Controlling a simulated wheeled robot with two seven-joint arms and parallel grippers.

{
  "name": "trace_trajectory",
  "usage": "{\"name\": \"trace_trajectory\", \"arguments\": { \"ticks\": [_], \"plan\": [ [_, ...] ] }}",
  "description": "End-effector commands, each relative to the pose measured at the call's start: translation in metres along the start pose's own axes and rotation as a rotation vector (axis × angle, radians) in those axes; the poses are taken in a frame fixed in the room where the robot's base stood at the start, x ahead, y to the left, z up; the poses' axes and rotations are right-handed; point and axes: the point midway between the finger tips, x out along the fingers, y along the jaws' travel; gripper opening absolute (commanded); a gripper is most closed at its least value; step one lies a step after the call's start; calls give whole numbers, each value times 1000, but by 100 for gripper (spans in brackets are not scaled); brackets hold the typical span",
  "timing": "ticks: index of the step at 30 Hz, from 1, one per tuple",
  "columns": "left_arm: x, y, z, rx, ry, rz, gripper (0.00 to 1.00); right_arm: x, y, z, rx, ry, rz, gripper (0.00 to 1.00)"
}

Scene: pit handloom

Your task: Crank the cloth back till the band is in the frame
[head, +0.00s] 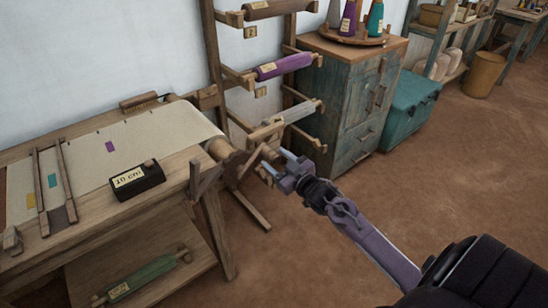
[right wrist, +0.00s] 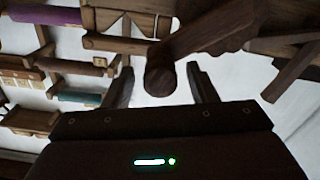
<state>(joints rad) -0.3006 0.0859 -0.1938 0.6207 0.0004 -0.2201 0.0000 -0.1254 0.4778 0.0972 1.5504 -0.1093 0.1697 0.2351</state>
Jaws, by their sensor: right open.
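Pale cloth (head: 150,130) lies along the loom table and runs over a roller (head: 217,149) at its right end. A purple band (head: 110,146) is on the cloth, right of and outside the wooden frame (head: 66,182). A teal band (head: 52,181) shows between the frame's two bars. A wooden crank (head: 240,163) sits at the roller's end. My right gripper (head: 279,164) is open beside the crank. In the right wrist view, the round end of a wooden handle (right wrist: 160,78) shows between the open fingers (right wrist: 163,86), with gaps on both sides. My left gripper is out of view.
A black block marked 10 cm (head: 137,180) rests on the cloth's near edge. A rack (head: 213,50) with several rolls stands behind the crank. A blue-green cabinet (head: 352,105) stands right of it. The brown floor (head: 440,190) at right is clear.

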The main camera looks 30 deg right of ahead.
Motion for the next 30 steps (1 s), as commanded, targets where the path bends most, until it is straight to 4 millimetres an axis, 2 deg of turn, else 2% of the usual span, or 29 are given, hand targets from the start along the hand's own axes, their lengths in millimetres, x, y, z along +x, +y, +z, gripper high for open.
{"name": "trace_trajectory", "arguments": {
  "ticks": [6, 15, 27, 30],
  "plan": [
    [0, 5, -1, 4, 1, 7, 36, 18, 0, 0, 1, -1, 0, 52],
    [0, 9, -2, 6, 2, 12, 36, 19, 0, 1, 1, -2, 0, 51],
    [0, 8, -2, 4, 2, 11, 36, 19, 0, 1, 1, -2, 0, 0],
    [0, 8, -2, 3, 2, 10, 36, 19, 0, 1, 1, -2, 0, 0]
  ]
}}
